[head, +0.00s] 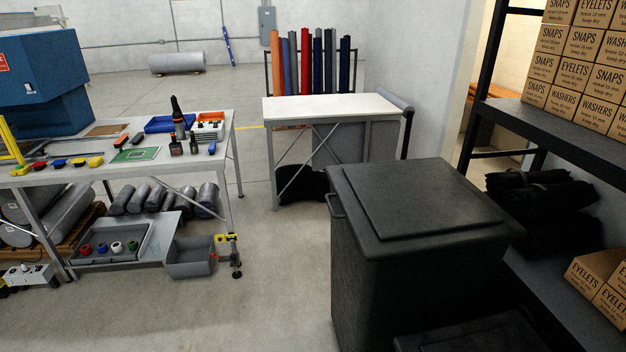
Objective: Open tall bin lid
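A tall black bin (370,280) stands right of centre in the head view, close to me. Its flat black lid (420,197) lies shut on top, with a raised panel in the middle. A handle (335,205) shows on the bin's left side near the rim. The lower right part of the bin is partly hidden by a dark flat object in front of it. Neither of my grippers is in view.
A black shelf (560,132) with stacked cardboard boxes (580,55) stands close on the bin's right. A cluttered workbench (75,175) is at left. A white-topped table (330,108) stands behind the bin. The concrete floor (270,290) left of the bin is clear.

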